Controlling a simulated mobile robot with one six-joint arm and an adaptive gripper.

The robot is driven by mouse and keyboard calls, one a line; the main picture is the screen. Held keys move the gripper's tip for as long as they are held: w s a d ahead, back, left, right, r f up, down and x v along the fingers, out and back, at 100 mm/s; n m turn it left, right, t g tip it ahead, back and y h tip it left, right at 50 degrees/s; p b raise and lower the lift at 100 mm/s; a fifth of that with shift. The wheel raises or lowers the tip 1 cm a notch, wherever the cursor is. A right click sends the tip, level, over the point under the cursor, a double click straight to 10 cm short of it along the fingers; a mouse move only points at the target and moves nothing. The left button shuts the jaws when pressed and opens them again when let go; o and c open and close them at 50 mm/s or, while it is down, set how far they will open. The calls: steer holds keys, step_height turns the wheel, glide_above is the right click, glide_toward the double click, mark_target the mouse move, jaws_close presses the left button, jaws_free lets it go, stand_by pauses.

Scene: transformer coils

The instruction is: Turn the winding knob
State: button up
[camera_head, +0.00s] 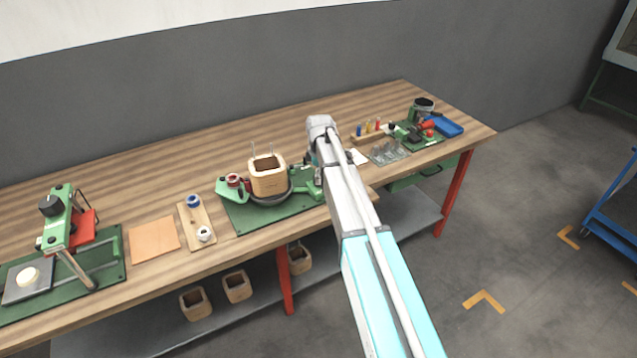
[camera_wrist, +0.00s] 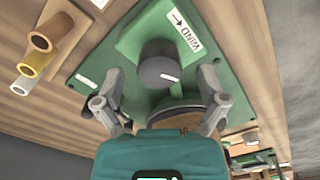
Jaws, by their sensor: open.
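The winding knob (camera_wrist: 158,66) is a dark grey round knob with a white mark on its face. It stands on a green housing beside a white label (camera_wrist: 180,28) reading WIND with an arrow. In the wrist view my gripper (camera_wrist: 160,78) is open, with one finger to the left and one to the right of the knob. I cannot tell whether the fingers touch it. In the head view my arm hides the knob and most of my gripper. The green winding station (camera_head: 262,216) there carries a square wooden coil former (camera_head: 268,178).
A rack (camera_head: 368,134) with coloured spools and another green fixture (camera_head: 418,136) with a blue tray (camera_head: 447,126) stand to the right. A wooden board (camera_head: 198,229), a tan sheet (camera_head: 154,240) and a green press (camera_head: 58,222) are to the left. The back of the wooden bench (camera_head: 130,201) is mostly clear.

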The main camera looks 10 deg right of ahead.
steer(key=shift+f+b, duration=0.35)
steer(key=shift+f, duration=0.2)
steer(key=c, duration=1.2)
